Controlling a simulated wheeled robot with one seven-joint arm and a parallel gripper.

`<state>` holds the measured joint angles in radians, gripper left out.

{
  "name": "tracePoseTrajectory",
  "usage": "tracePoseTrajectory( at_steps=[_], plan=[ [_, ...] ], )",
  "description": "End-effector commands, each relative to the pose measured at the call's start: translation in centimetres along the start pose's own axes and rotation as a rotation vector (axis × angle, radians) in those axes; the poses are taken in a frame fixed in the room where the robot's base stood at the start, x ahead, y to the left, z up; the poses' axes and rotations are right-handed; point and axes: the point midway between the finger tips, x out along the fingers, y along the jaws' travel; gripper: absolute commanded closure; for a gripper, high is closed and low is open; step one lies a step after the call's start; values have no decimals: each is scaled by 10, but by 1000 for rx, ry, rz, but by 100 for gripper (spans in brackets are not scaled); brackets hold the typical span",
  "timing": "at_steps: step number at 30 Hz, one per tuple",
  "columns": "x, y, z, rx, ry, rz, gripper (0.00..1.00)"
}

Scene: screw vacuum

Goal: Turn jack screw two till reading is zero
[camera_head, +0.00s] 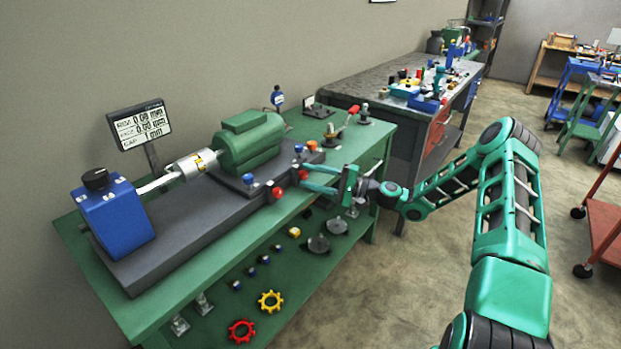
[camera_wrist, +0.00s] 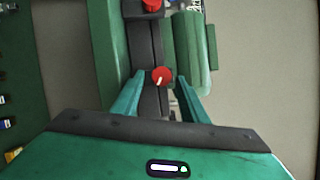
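A grey machine base (camera_head: 185,240) carries a green motor (camera_head: 250,140) and a blue block (camera_head: 118,220) on the bench. Two red jack screw knobs stick out from its front side, a left one (camera_head: 277,192) and a right one (camera_head: 303,174). My gripper (camera_head: 303,180) is open at the right knob. In the wrist view, a red knob with a pale mark (camera_wrist: 162,75) lies between the open fingertips (camera_wrist: 159,77), with gaps on both sides. The display (camera_head: 140,124) shows several lines; the upper two seem to read 0.00 mm, in small print.
Blue knobs top the base near the motor. A green bench (camera_head: 165,287) holds the machine; its lower shelf has a red gear (camera_head: 241,331), a yellow gear (camera_head: 270,301) and several small parts. A cluttered grey bench (camera_head: 370,82) stands behind. Floor right of the bench is clear.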

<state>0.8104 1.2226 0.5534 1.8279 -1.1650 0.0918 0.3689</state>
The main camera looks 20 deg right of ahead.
Motion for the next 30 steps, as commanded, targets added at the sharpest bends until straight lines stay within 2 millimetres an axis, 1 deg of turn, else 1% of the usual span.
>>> tracePoseTrajectory(
  at_steps=[14, 17, 20, 23, 30],
  plan=[
    [3, 1, 4, 3, -9, 1, 57],
    [0, 1, 4, 4, -8, 1, 57],
    [-9, 1, 2, 4, -6, 1, 57],
    [-24, 1, 2, 4, -4, 1, 57],
    [-70, 1, 0, 4, -4, 0, 57]
  ],
)
